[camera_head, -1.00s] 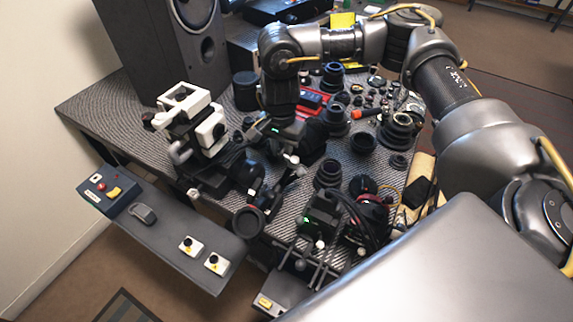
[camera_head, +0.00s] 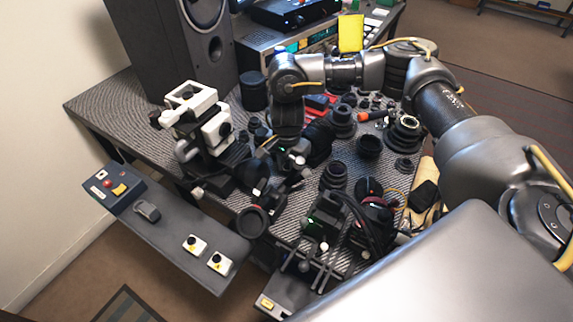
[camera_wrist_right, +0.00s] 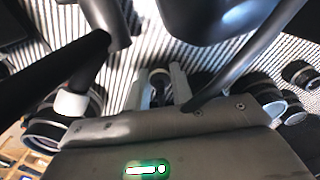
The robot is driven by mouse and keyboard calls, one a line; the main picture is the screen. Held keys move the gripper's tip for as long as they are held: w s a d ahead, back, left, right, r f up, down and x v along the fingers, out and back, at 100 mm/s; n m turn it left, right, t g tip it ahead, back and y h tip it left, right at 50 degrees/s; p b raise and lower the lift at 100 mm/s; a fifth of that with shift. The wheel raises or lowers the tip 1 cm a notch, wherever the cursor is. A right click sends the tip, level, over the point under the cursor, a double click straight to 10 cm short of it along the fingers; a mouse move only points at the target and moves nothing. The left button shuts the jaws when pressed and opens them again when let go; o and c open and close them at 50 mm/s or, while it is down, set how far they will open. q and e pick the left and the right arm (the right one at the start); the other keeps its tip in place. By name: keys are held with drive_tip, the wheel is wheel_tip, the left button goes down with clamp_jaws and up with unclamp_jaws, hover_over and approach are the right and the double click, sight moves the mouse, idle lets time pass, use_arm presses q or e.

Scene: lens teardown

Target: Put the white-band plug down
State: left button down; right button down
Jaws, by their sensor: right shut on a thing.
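My right gripper (camera_wrist_right: 159,88) points down at the striped table in the wrist view, its two pale fingers close together. It is shut on the white-band plug (camera_wrist_right: 158,74), a small dark piece with a pale ring, partly hidden between the fingers. In the head view the right gripper (camera_head: 291,158) is low over the cluttered middle of the table (camera_head: 105,92); the plug cannot be made out there. I cannot tell whether the plug touches the table. My left gripper is not in view.
Dark lens barrels (camera_head: 404,132) stand right of the gripper. A white-and-black stand (camera_head: 195,112) is at left, and a black device with a green light (camera_head: 318,222) stands in front. Dark parts and hoses crowd the gripper. A button console (camera_head: 170,228) runs along the near side.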

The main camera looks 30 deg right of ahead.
drive_tip(key=c, duration=1.2)
unclamp_jaws()
